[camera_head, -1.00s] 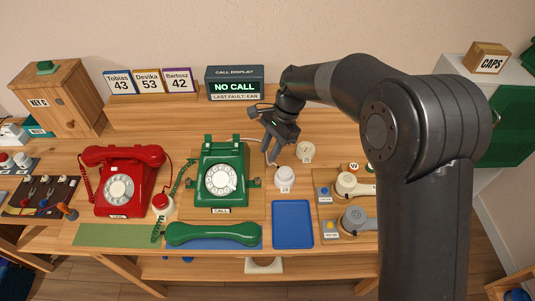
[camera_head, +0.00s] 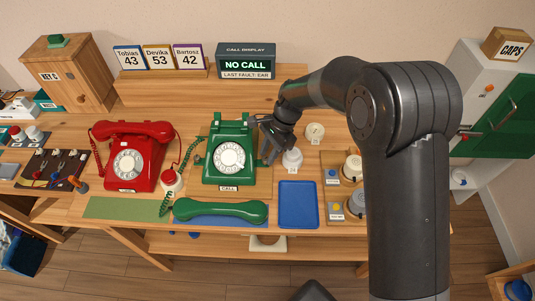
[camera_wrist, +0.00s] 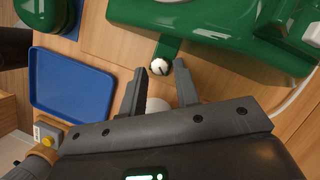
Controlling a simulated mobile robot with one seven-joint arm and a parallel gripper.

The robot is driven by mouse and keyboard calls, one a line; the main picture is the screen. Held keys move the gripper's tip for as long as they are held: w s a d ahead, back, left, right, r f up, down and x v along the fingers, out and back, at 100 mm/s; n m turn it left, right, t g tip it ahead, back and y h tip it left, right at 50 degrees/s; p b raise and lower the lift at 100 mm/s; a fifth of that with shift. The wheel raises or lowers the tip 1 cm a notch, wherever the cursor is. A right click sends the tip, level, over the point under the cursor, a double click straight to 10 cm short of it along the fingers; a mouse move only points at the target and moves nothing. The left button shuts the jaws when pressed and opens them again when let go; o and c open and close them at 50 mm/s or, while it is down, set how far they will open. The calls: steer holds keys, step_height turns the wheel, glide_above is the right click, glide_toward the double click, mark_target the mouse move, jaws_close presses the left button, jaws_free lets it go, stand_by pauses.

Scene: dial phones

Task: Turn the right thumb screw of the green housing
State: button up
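The green housing (camera_head: 216,172) is a dial phone body with a white dial, standing mid-bench. In the wrist view its green side (camera_wrist: 200,18) fills the top. A small pale round thumb screw (camera_wrist: 160,66) with a dark slot sits at the end of a green tab there. My gripper (camera_wrist: 161,72) is open, its two dark fingertips apart on either side of the screw in the picture. I cannot tell whether they touch it. In the head view my gripper (camera_head: 269,158) is at the housing's right side and hides the right screw area.
A white round capsule (camera_head: 292,159) stands just right of my gripper. A blue tray (camera_head: 298,205) and the green handset (camera_head: 220,211) lie in front. A red phone (camera_head: 131,160) stands left. The display (camera_head: 246,66) behind reads NO CALL.

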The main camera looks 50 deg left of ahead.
steer(key=shift+s+f, duration=0.25)
steer(key=shift+f, duration=0.3)
jaws_close()
steer(key=shift+a+n, duration=0.1)
steer(key=shift+n, duration=0.2)
steer(key=n+h, duration=0.1)
steer(key=n, duration=0.2)
steer(key=shift+a, duration=0.15)
steer(key=shift+a+n+t+h, duration=0.15)
steer(key=shift+n+h, duration=0.25)
steer(key=shift+n, duration=0.5)
steer(key=shift+d+n+t+h, duration=0.15)
steer(key=shift+n+h, duration=0.25)
steer(key=shift+n, duration=0.5)
steer(key=shift+a, duration=0.1)
